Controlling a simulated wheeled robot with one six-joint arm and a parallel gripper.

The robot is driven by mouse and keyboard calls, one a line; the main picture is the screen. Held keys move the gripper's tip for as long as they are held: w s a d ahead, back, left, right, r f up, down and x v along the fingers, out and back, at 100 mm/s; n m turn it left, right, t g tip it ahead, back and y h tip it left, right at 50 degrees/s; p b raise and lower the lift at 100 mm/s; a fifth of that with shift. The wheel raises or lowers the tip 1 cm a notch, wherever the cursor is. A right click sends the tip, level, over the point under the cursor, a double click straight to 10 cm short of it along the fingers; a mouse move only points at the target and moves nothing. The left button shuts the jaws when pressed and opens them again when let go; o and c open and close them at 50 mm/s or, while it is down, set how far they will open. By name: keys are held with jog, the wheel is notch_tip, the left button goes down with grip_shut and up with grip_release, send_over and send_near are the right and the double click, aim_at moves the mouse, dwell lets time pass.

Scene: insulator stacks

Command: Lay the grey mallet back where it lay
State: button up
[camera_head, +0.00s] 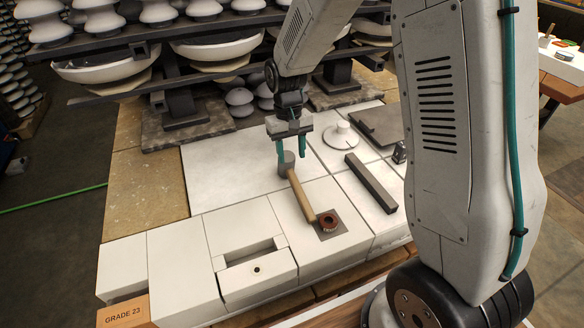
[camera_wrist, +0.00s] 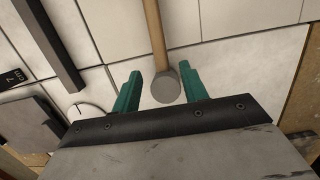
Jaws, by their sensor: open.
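The grey mallet has a grey head (camera_head: 286,162) and a long wooden handle (camera_head: 301,195). It lies on the pale tiled surface, its handle reaching toward a dark square plate with a brown ring (camera_head: 328,221). My gripper (camera_head: 293,149) is open above the head, teal fingers pointing down. In the wrist view the mallet head (camera_wrist: 166,87) shows between the two fingertips of my gripper (camera_wrist: 160,82), with the handle (camera_wrist: 154,35) running away upward. I cannot tell whether the fingers touch the head.
A dark grey bar (camera_head: 371,183) lies to the right. A white disc with a knob (camera_head: 341,137) and a dark flat plate (camera_head: 379,124) are behind it. A white block with a recess (camera_head: 254,270) is at the front. Shelves of white insulators (camera_head: 160,57) stand behind.

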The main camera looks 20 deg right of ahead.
jog(key=s+d+r+t, duration=0.2)
jog(key=s+r, duration=1.2)
jog(key=r, duration=0.4)
jog(key=s+r+t, duration=0.1)
jog(key=s+r, duration=0.1)
jog(key=s, duration=1.2)
jog(key=shift+s+d+r, duration=0.25)
jog(key=shift+s+d, duration=0.15)
jog(key=shift+d, duration=0.05)
